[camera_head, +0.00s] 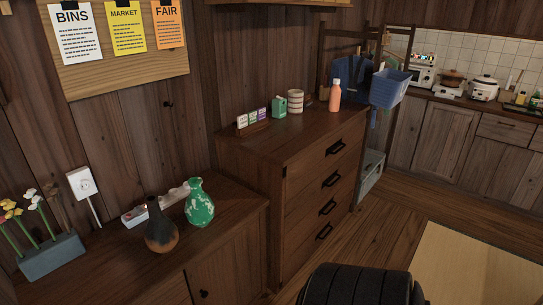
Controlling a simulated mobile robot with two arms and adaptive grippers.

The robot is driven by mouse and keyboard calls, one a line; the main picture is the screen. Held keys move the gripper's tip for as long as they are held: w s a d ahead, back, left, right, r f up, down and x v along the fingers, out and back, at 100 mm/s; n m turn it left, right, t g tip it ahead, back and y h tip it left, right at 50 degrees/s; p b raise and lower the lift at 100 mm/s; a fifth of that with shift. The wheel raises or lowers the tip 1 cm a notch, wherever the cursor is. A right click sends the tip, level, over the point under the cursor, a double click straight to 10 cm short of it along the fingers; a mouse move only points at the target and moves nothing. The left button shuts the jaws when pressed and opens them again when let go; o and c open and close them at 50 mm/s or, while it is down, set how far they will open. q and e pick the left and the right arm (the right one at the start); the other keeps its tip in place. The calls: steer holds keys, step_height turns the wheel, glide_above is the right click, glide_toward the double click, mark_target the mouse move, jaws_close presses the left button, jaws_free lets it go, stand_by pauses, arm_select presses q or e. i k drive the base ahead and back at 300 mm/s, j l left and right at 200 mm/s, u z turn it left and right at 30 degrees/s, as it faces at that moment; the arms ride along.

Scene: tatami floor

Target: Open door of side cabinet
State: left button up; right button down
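The low wooden side cabinet (110,270) stands at the lower left against the wall. Its front is cut off by the bottom edge of the view. A door (235,265) shows on its front, with a small dark knob (204,294) near the door's left edge. The door looks shut, flush with the front. Neither of my grippers is in view.
On the cabinet top stand a dark vase (160,232), a green vase (200,205) and a flower planter (52,258). A taller chest of drawers (310,205) adjoins it on the right. A black ribbed shape, unidentified, is at bottom centre. Floor (395,215) shows right of the chest.

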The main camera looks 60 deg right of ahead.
mark_target(233, 273)
steer(key=z, duration=1.65)
